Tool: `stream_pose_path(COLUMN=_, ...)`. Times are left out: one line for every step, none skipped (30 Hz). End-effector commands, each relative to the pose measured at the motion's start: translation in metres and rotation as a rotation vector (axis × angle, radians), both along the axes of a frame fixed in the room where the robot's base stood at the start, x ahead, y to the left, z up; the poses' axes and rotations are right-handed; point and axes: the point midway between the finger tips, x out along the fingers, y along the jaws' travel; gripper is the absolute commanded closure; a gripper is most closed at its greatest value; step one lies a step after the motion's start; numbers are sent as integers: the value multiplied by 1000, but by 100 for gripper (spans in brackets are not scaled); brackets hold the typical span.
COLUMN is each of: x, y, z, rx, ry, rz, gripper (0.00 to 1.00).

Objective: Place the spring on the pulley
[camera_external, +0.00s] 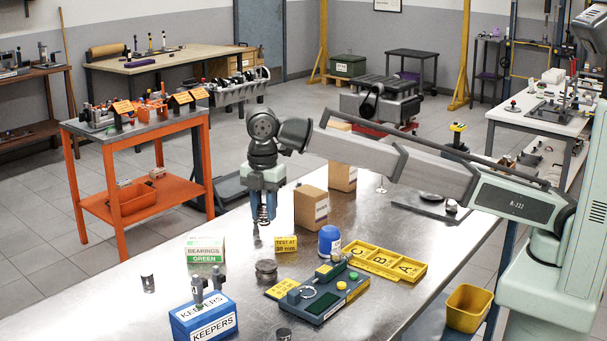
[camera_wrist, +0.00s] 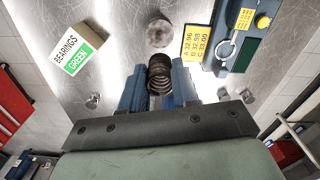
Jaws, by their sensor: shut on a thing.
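My gripper (camera_external: 264,208) is shut on a dark coil spring (camera_external: 263,216) and holds it upright above the metal workbench. In the wrist view the spring (camera_wrist: 160,72) sits between the two blue fingers of my gripper (camera_wrist: 160,90). A round, grooved metal piece that looks like the pulley (camera_external: 266,271) stands on the bench, below and nearer the external camera than the spring. In the wrist view this pulley (camera_wrist: 159,33) lies just beyond the spring, apart from it. Its top face looks bare.
A bearings box (camera_external: 205,250) stands left of the pulley, and a yellow sign (camera_external: 286,243) behind it. A tester (camera_external: 325,294), a blue bottle (camera_external: 329,241) and a yellow tray (camera_external: 412,270) are to the right. A blue keepers box (camera_external: 204,319) is in front. Cardboard boxes (camera_external: 311,209) stand behind.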

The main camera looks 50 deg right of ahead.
Motion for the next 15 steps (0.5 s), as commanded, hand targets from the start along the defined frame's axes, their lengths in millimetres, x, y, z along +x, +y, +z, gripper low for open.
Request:
stream_pose_path(x=0, y=-1, z=-6, rx=-1, ry=1, rz=0, gripper=100)
stream_pose_path(x=0, y=-1, z=-8, rx=-1, ry=1, rz=0, gripper=100)
stream_pose_path(x=0, y=-1, z=-11, rx=-1, ry=1, rz=0, gripper=100)
stream_pose_path(x=0, y=-1, z=-13, rx=-1, ry=1, rz=0, gripper=100)
stream_pose_path(x=0, y=-1, z=-15, rx=-1, ry=1, rz=0, gripper=100)
stream_pose_path(x=0, y=-1, z=-19, rx=-1, ry=1, rz=0, gripper=100)
stream_pose_path(x=0, y=-1, z=-22, rx=-1, ry=1, rz=0, gripper=100)
stream_pose_path(x=0, y=-1, z=-26, rx=0, ry=1, rz=0, gripper=100)
stream_pose_path(x=0, y=-1, z=-32, rx=-1, ry=1, rz=0, gripper=100)
stream_pose_path(x=-1, y=-1, z=-37, rx=-1, ry=1, rz=0, gripper=100)
stream_pose_path(x=-1, y=-1, z=-42, rx=-1, ry=2, rz=0, gripper=100)
stream_pose_path(x=-1, y=-1, z=-48, rx=-1, ry=2, rz=0, gripper=100)
stream_pose_path(x=-1, y=-1, z=-53, rx=-1, ry=2, rz=0, gripper=100)
stream_pose_path(x=-1, y=-1, z=-58, rx=-1, ry=1, rz=0, gripper=100)
stream_pose_path(x=-1, y=-1, z=-64, rx=-1, ry=1, rz=0, gripper=100)
